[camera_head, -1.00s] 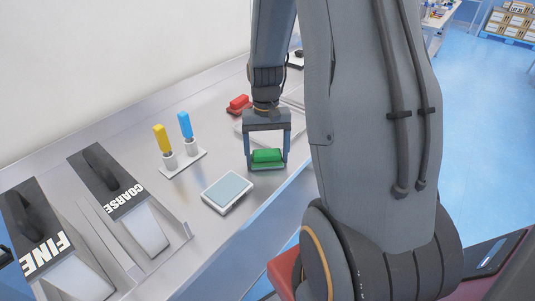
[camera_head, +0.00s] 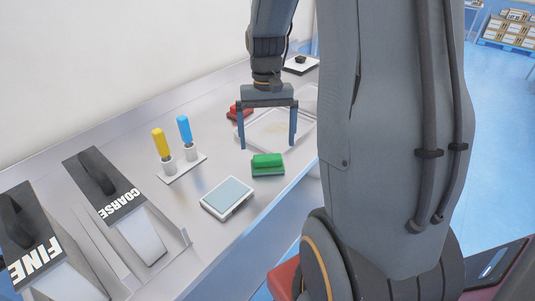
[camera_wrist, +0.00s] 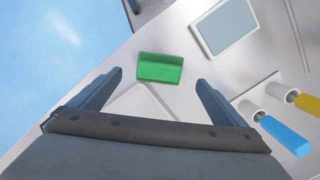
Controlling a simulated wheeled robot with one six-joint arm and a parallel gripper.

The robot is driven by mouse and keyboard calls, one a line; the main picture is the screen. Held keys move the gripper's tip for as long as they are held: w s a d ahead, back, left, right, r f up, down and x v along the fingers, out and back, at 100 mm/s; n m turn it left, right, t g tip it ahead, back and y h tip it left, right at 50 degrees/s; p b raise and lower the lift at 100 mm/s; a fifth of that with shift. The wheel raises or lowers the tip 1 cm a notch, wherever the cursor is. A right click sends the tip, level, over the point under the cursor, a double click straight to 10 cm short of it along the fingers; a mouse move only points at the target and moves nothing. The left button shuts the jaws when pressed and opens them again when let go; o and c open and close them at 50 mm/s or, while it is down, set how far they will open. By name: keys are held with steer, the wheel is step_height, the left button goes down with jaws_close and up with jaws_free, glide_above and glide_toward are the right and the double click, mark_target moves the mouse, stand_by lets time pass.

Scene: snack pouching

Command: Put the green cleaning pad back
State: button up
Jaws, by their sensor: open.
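The green cleaning pad (camera_head: 267,161) lies on the metal counter, on a dark green base, between the scale and the clear tray. It also shows in the wrist view (camera_wrist: 160,68), beyond my fingertips. My gripper (camera_head: 267,146) is open and empty, raised above and behind the pad, over the near side of the tray. In the wrist view my two fingers (camera_wrist: 158,78) are spread wide with nothing between them.
A scale (camera_head: 228,198) lies left of the pad. A holder (camera_head: 181,168) carries a yellow-handled tool (camera_head: 159,142) and a blue-handled tool (camera_head: 184,129). A red pad (camera_head: 238,112) and a clear tray (camera_head: 276,131) are behind. Coarse (camera_head: 116,203) and fine (camera_head: 36,245) dispensers stand left.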

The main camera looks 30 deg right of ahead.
mark_target(267, 154)
steer(key=s+a+n+t, duration=0.1)
steer(key=s+a, duration=0.1)
steer(key=a, duration=0.2)
steer(key=s+a+n, duration=0.2)
steer(key=s+a, duration=0.1)
steer(key=a, duration=0.1)
steer(key=s+a+f+n+t, duration=0.1)
steer(key=s+a+n, duration=0.1)
steer(key=a, duration=0.3)
steer(key=shift+s+t+h+b, duration=0.3)
steer(key=shift+s+b, duration=0.1)
steer(key=shift+s, duration=0.2)
